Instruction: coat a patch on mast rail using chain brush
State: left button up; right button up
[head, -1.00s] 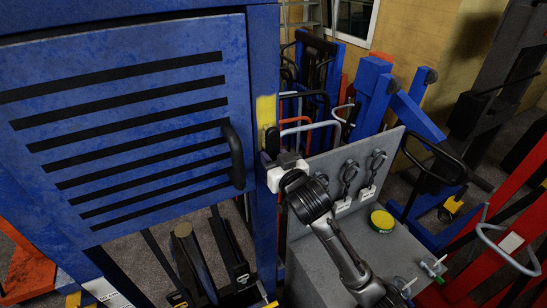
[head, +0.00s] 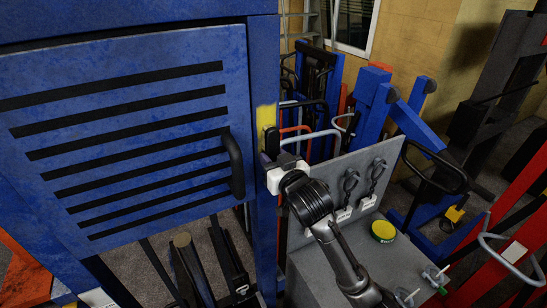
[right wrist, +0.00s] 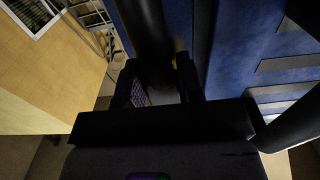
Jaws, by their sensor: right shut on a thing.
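The mast rail (head: 265,205) is the upright blue post beside the slatted blue panel. A yellow patch (head: 265,114) shows on its upper face. My right gripper (head: 271,160) is at the rail just below that patch. It is shut on a black object, apparently the chain brush (head: 271,142), which stands upright at the lower edge of the yellow; actual contact is hard to tell. In the right wrist view a dark cylinder (right wrist: 146,35), probably the brush, runs up from between the dark fingers beside the blue surface. My left gripper is not in view.
A black handle (head: 234,165) sticks out of the slatted panel (head: 120,125), close left of the rail. At right, a grey bench (head: 330,265) carries a yellow-and-green tin (head: 383,231) and small green-and-white items (head: 436,276). Black tools hang on its grey backboard (head: 400,150).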

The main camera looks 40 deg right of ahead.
jog(key=shift+f+b, duration=0.5)
jog(key=shift+f, duration=0.9)
jog(key=shift+s+f+b, duration=0.1)
jog(key=shift+f+b, duration=0.8)
jog(key=shift+f, duration=0.9)
jog(key=shift+s, duration=0.1)
jog(key=p+v, duration=0.2)
jog(key=v, duration=0.4)
jog(key=shift+a, duration=0.1)
